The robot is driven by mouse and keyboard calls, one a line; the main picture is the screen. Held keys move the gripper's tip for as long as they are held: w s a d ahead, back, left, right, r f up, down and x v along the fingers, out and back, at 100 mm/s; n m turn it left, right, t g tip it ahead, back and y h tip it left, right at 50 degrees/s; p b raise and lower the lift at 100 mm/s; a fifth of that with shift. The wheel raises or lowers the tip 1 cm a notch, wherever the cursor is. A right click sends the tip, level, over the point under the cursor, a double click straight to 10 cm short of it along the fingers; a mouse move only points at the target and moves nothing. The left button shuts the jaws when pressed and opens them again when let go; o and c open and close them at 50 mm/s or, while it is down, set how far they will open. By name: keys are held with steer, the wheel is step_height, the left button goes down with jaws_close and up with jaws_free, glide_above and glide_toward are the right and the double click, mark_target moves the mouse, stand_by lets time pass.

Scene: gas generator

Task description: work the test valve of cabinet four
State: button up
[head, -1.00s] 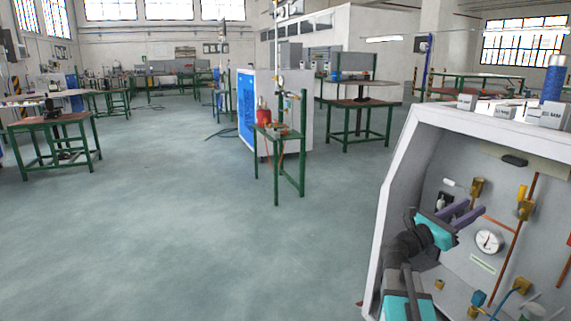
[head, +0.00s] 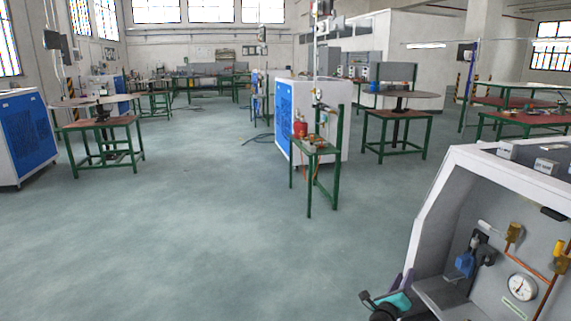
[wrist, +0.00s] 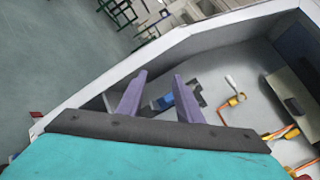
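The open cabinet (head: 428,205) stands at the lower right of the head view, its white frame around a grey panel. I cannot read a cabinet number. A blue-handled valve (head: 465,264) with a dark body sits on the panel's left side; a blue part (wrist: 186,100) also shows beyond my fingers in the wrist view. I cannot tell if this is the test valve. My gripper (head: 402,281) is at the cabinet's lower left edge, apart from the valve. In the wrist view my gripper (wrist: 159,76) has its two purple fingers spread, with nothing held between them.
A pressure gauge (head: 522,288), brass fittings (head: 514,233) and copper pipes are right of the valve. The cabinet's side wall is close to my gripper. A green stand (head: 315,150) with a red item is farther off.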

steer(key=s+a+f+n+g+y+p, duration=0.25)
steer(key=a+f+n+y, duration=0.25)
steer(key=a+f+n, duration=0.35)
steer(key=s+a+f+n+g+y+p, duration=0.1)
steer(key=s+a+f+n+y+p, duration=0.3)
steer(key=a+f, duration=0.65)
steer(key=s+a+f+n+g+y, duration=0.3)
steer(key=s+a+f+n, duration=0.1)
steer(key=s+f+n, duration=0.3)
steer(key=s+a+f+n+g+p, duration=0.1)
steer(key=s+f+n+g, duration=0.15)
steer(key=s, duration=0.35)
steer(key=s+a+f+n+g+y, duration=0.1)
steer(key=s+f+n+g, duration=0.15)
steer(key=s, duration=0.35)
steer(key=s+a+f+n+g+p, duration=0.1)
steer(key=s+f+n+g, duration=0.1)
steer(key=s+f+g, duration=0.3)
steer(key=s+d+r+n+g, duration=0.1)
steer(key=s+r+n+g, duration=0.1)
steer(key=s, duration=0.5)
steer(key=s+d+r+n+g+h, duration=0.1)
steer(key=s+d+r+n+g, duration=0.1)
steer(key=s+n, duration=0.3)
steer(key=s, duration=0.2)
steer(key=shift+s+d, duration=0.25)
steer(key=shift+s, duration=0.15)
